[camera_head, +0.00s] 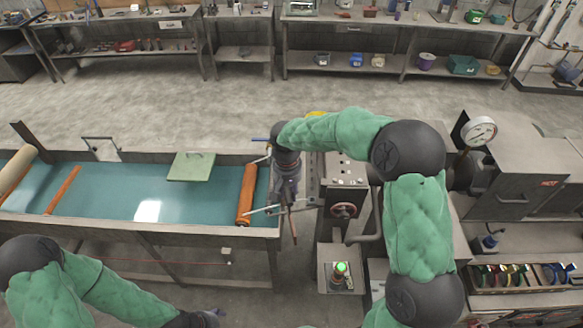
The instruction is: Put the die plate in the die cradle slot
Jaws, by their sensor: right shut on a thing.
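My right gripper (287,198) points down between the right end of the long trough and the control box. It is shut on a thin, dark, narrow piece (293,229) that shows only as a sliver below the fingers. I cannot tell for sure that this is the die plate. The die cradle and its slot are not clearly made out; my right arm and gripper cover part of that area. My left gripper (207,317) is at the bottom edge, mostly cut off, and its jaws cannot be read.
The long trough (110,205) holds blue-green liquid, with an orange roller (247,194) at its right end and a green plate with a handle (191,166) at its back edge. The control box (345,172) and a gauge (479,131) stand to the right. Open floor lies behind.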

